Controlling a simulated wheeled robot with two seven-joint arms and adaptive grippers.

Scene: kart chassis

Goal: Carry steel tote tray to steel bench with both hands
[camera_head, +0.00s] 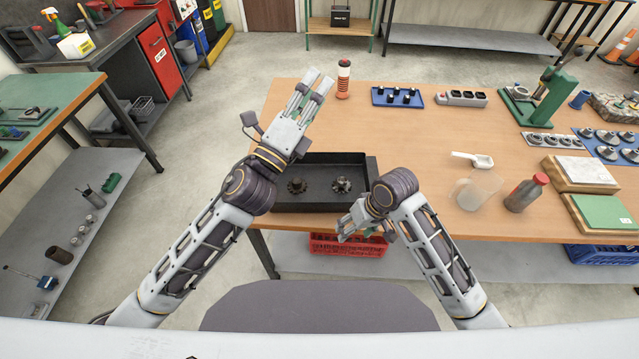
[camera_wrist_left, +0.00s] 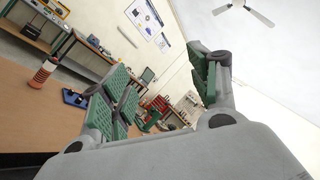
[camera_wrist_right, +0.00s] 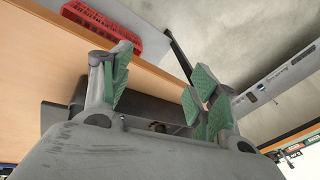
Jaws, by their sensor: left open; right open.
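The steel tote tray (camera_head: 319,172) is dark and shallow and sits at the near left edge of the wooden table. Two dark toothed parts (camera_head: 342,185) lie inside it. My left gripper (camera_head: 317,81) is open and empty, above and beyond the tray's far side, fingers pointing away; its wrist view does not show the tray. My right gripper (camera_head: 350,228) is open at the tray's near side; its wrist view shows the tray (camera_wrist_right: 150,107) behind the open fingers (camera_wrist_right: 160,88). Contact cannot be told. A grey-topped bench (camera_head: 100,42) stands at the back left; I cannot tell whether it is the steel bench.
The wooden table (camera_head: 420,135) carries a clear jug (camera_head: 476,190), a red-capped bottle (camera_head: 526,193), a blue tray of pegs (camera_head: 397,97) and an orange-striped bottle (camera_head: 343,80). A red crate (camera_head: 348,246) is below. A green-topped bench (camera_head: 45,112) stands left across open floor.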

